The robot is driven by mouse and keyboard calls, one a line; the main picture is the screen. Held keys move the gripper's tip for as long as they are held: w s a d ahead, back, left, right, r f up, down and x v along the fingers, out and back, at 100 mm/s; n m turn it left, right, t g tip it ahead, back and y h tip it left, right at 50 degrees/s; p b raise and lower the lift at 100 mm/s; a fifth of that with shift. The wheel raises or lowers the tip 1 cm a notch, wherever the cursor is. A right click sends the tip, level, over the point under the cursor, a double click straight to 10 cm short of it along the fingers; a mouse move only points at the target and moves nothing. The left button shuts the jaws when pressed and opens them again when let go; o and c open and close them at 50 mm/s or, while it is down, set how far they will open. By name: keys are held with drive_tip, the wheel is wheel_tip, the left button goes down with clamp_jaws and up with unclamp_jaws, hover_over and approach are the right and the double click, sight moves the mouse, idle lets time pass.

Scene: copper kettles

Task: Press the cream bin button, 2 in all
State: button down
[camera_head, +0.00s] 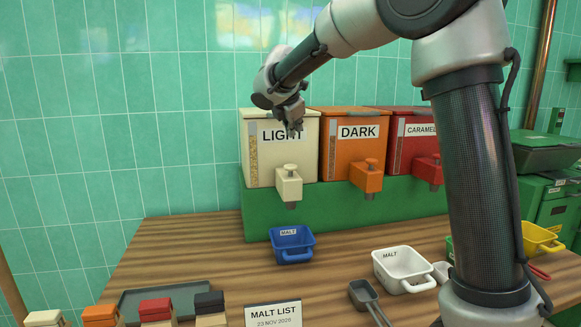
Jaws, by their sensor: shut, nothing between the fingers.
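The cream bin (304,158), labelled LIGHT, stands at the left end of a green stand. Its cream dispenser with the button on top (289,173) sticks out at its lower front, with a dark spout below. My gripper (294,130) is shut and empty. It hangs with its fingertips pointing down, in front of the bin's label and above the button. A gap shows between the fingertips and the button. My gripper hides part of the label. A blue scoop (292,257) marked MALT sits on the table below the spout; I cannot tell what is inside.
An orange bin (337,155) marked DARK and a red bin (400,150) marked CARAMEL stand to the right. A white MALT scoop (390,280), a grey scoop (363,292), a MALT LIST card (273,315) and coloured blocks lie nearer. My arm covers the right side.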

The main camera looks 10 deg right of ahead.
sight(294, 165)
drive_tip(key=shift+f, duration=3.8)
drive_tip(key=shift+f, duration=0.4)
drive_tip(key=shift+f, duration=0.9)
drive_tip(key=shift+r, duration=1.35)
drive_tip(key=shift+r, duration=2.5)
